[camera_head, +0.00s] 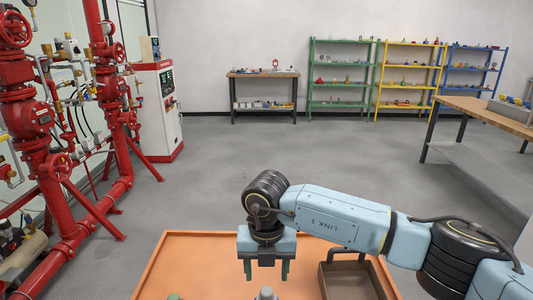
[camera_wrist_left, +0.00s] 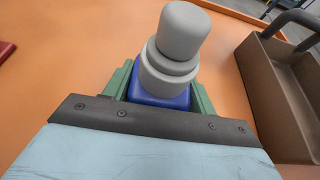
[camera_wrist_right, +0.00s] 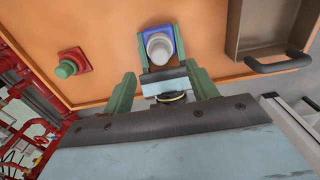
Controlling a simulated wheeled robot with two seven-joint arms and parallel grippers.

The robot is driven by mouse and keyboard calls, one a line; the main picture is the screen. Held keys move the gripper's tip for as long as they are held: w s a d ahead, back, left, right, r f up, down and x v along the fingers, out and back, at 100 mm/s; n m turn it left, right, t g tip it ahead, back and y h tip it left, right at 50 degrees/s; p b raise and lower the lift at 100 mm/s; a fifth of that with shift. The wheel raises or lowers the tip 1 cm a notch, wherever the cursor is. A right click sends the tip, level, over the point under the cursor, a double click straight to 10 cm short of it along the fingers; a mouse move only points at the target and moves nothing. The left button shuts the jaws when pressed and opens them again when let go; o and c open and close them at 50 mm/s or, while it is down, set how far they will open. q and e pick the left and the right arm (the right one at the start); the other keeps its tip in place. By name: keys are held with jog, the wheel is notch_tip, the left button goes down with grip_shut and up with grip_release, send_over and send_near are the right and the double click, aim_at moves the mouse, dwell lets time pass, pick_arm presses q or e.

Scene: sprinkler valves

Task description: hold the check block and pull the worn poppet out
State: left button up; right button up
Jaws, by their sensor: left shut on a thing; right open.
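The check block is blue and shows in the left wrist view (camera_wrist_left: 160,101) and the right wrist view (camera_wrist_right: 180,42). The grey, stepped, round-topped poppet (camera_wrist_left: 180,42) stands upright in it; its top also shows at the bottom edge of the head view (camera_head: 265,294). My left gripper (camera_wrist_left: 160,90) is shut on the block, one green finger on each side; it is out of the head view. My right gripper (camera_head: 265,270) is open and empty, fingers pointing down, apart from the poppet and beyond it in the head view. The poppet's lower part is hidden in the block.
The orange tabletop (camera_head: 200,262) is mostly bare. A brown open tray (camera_head: 350,282) with a dark handle stands right of the block. A red fitting with a green top (camera_wrist_right: 69,66) stands on the left. Red pipework (camera_head: 60,180) and shelves (camera_head: 342,77) are farther off.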

aim_at(266, 290)
jog(key=shift+f, duration=3.45)
grip_shut()
jog(key=shift+r, duration=0.1)
jog(key=shift+r, duration=0.1)
jog(key=shift+r, duration=2.85)
pick_arm(q)
jog(key=o, duration=1.6)
jog(key=shift+c, duration=0.2)
